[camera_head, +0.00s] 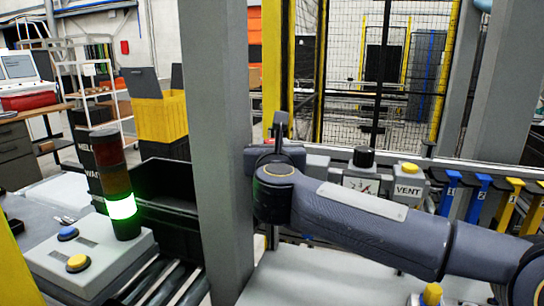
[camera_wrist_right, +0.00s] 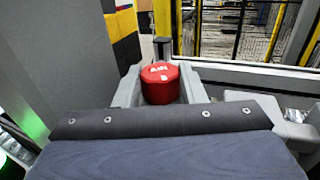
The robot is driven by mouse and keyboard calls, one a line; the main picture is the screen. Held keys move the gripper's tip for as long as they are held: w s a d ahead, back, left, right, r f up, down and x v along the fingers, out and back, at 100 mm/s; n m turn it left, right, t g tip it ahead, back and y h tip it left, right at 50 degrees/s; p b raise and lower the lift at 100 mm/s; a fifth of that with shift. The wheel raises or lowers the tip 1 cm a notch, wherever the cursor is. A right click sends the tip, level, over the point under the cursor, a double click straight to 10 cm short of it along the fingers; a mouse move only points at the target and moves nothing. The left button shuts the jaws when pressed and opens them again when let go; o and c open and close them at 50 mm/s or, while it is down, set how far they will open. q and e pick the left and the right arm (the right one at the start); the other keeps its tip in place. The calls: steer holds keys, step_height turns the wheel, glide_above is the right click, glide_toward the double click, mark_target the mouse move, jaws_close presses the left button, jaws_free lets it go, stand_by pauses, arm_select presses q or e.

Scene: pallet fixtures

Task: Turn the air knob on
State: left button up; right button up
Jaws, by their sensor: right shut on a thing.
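The air knob (camera_wrist_right: 160,84) is a round red knob with a small white label in the right wrist view. My right gripper (camera_wrist_right: 160,92) has its grey fingers on both sides of it and is shut on it. The label is small and looks upside down, and I cannot tell from it how far the knob is turned. In the head view my right wrist (camera_head: 275,180) covers the knob, just right of the grey post. My left gripper is in neither view.
The grey post (camera_head: 215,120) stands close left of my right wrist. A black knob (camera_head: 363,157) and a VENT box (camera_head: 407,185) stand behind my forearm, with blue and yellow levers (camera_head: 478,195) further right.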

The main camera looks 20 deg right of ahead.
steer(key=shift+d+n+t+y+b, duration=0.15)
steer(key=shift+n+y, duration=0.4)
steer(key=shift+y, duration=0.3)
steer(key=shift+d+n+t+y+b, duration=0.15)
steer(key=shift+n+y, duration=0.4)
steer(key=shift+y, duration=0.3)
steer(key=shift+a, duration=0.15)
steer(key=o, duration=1)
steer(key=s, duration=0.8)
steer(key=shift+a+b, duration=0.2)
steer(key=shift+b, duration=0.2)
steer(key=shift+f, duration=0.1)
